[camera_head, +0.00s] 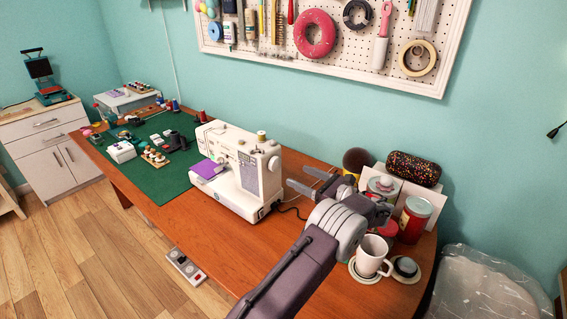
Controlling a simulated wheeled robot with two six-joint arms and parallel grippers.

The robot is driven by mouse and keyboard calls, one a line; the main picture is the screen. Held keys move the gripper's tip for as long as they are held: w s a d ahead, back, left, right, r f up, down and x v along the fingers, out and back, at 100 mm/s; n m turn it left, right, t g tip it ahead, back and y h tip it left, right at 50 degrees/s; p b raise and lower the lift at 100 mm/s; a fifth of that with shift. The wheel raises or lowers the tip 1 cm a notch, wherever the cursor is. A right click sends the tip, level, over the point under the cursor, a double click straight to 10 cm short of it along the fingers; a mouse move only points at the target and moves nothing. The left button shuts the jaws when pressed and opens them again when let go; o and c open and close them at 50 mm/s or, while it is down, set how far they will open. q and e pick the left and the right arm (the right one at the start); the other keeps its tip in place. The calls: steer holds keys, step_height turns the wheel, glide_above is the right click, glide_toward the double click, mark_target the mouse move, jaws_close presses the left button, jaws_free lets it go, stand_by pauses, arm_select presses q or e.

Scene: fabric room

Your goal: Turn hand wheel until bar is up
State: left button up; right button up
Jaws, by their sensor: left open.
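A white sewing machine (232,168) stands on the brown wooden table. Its hand wheel (274,164) is the round white knob on the right end of the machine. My left gripper (297,178) is just to the right of this wheel, with its two fingers apart and pointing at the machine's right end. I see nothing between the fingers, and a small gap seems to separate them from the wheel. A purple cloth (208,169) lies at the machine's needle end. The bar there is too small to tell whether it is up or down. My right gripper is not in view.
A white mug (371,256), a red tin (414,218) and a dark patterned case (413,168) crowd the table's right end. A green mat (160,182) with small sewing items covers the left part. Bare table (235,245) shows in front of the machine.

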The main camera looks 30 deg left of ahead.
mark_target(277, 165)
arm_select(q)
steer(key=a, duration=0.6)
steer(key=w+a, duration=0.1)
steer(key=a, duration=0.2)
steer(key=shift+f, duration=0.1)
steer(key=shift+s, duration=0.1)
steer(key=c, duration=1.4)
steer(key=shift+o, duration=0.2)
steer(key=shift+d+f+n+b, duration=0.1)
steer(key=shift+f+n+b, duration=0.05)
steer(key=shift+n+b, duration=2.3)
steer(key=shift+n, duration=0.95)
steer(key=o, duration=1.4)
steer(key=shift+c, duration=0.2)
